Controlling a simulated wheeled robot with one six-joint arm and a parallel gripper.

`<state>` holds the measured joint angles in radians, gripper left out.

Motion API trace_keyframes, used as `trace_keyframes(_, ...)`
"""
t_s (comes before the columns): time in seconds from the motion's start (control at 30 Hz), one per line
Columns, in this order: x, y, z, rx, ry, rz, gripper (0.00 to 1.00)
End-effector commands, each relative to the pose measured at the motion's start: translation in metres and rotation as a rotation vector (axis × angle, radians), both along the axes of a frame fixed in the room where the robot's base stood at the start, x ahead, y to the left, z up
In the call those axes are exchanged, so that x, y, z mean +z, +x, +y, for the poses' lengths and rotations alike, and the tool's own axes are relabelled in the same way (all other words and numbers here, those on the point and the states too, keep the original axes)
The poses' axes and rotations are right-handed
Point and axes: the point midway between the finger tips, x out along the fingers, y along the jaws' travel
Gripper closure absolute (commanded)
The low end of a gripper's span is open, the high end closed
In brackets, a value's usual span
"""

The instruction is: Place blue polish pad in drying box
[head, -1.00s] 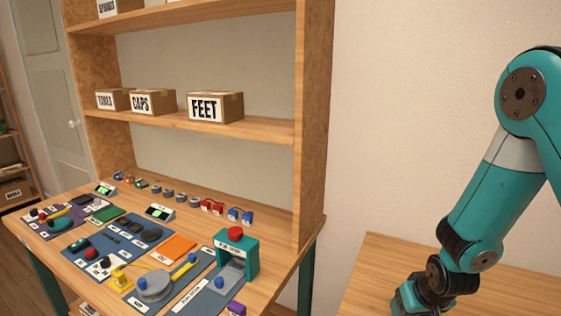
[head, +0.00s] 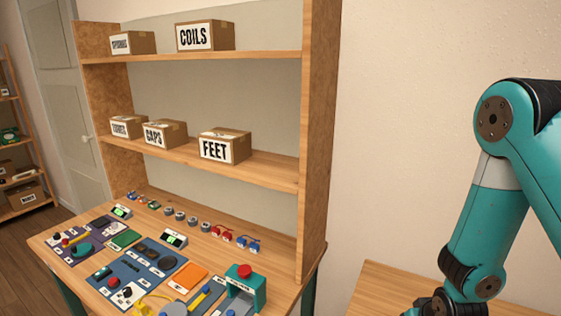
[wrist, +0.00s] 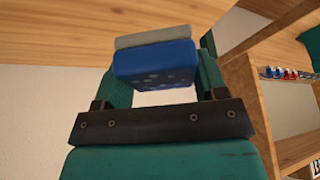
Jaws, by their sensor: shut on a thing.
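My gripper (wrist: 158,72) is shut on a blue pad (wrist: 154,58) with a grey layer along one side, in the wrist view. In the head view, only the upper part of my arm shows at the right, and the gripper's fingers and the pad are out of sight below. I cannot make out a box marked as a drying box in either view.
A workbench (head: 215,240) with mats, phone parts and a teal press (head: 245,288) stands at the left. Its shelves hold boxes labelled COILS (head: 205,36), CAPS (head: 165,134) and FEET (head: 225,146). A bare wooden top (head: 380,290) lies near my arm. A rack (head: 18,165) stands far left.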

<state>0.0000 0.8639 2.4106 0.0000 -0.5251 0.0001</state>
Motion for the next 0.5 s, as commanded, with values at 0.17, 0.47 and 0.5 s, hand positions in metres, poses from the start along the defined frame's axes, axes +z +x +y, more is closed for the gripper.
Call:
trace_keyframes(0.17, -0.002, -0.002, 0.0, 0.0, 0.0, 0.0, 0.62)
trace_keyframes(0.47, -0.047, -0.002, 0.0, 0.0, 0.0, -0.001, 0.62)
trace_keyframes(0.5, -0.049, -0.002, 0.0, 0.0, 0.0, -0.001, 0.62)
